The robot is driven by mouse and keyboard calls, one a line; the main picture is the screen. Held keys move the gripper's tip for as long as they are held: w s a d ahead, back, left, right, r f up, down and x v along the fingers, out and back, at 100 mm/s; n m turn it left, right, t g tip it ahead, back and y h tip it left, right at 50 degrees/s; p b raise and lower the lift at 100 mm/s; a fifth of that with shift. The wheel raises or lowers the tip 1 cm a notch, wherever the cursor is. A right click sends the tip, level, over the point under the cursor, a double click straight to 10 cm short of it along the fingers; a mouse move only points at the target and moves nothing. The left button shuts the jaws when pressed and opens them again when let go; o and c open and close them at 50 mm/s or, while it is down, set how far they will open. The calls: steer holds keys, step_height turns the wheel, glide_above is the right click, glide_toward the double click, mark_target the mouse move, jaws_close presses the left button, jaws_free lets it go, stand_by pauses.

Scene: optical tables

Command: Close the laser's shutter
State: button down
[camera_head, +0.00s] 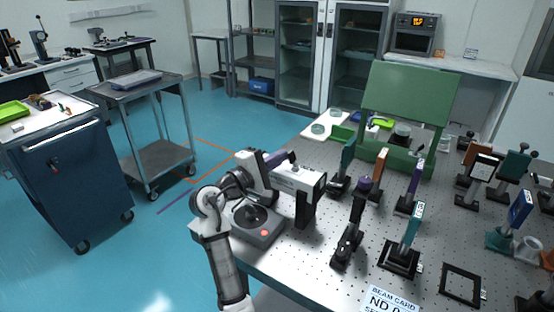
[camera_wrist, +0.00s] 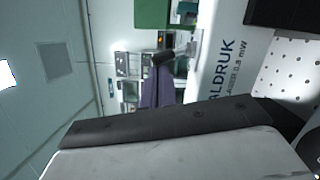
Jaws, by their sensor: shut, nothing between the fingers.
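The laser is a white box (camera_head: 298,178) on a dark post at the near left corner of the perforated table. In the wrist view its lettered side (camera_wrist: 232,65) fills the upper right, turned on its side. A purple piece (camera_head: 276,158) with a dark knob sits at the laser's top, apparently the shutter lever. It also shows in the wrist view, as a purple shape (camera_wrist: 158,92) beside the laser body. My gripper (camera_head: 264,168) is shut and empty, close to the laser's left end. I cannot tell whether it touches the lever.
A grey box with a black dial and red button (camera_head: 257,224) stands below my gripper. Several mounted optics stand to the right, including a dark post mount (camera_head: 347,240). A green panel (camera_head: 410,95) rises at the back.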

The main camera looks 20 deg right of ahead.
steer(key=m, duration=0.2)
steer(key=r+m, duration=0.1)
steer(key=shift+s+d+y, duration=0.3)
steer(key=shift+s+y, duration=0.05)
steer(key=shift+y, duration=0.05)
steer(key=m, duration=0.2)
steer(key=s+m, duration=0.1)
steer(key=shift+d+r+g+y, duration=0.25)
steer(key=shift+d+g+y, duration=0.05)
steer(key=shift+w, duration=0.1)
steer(key=shift+a, duration=0.1)
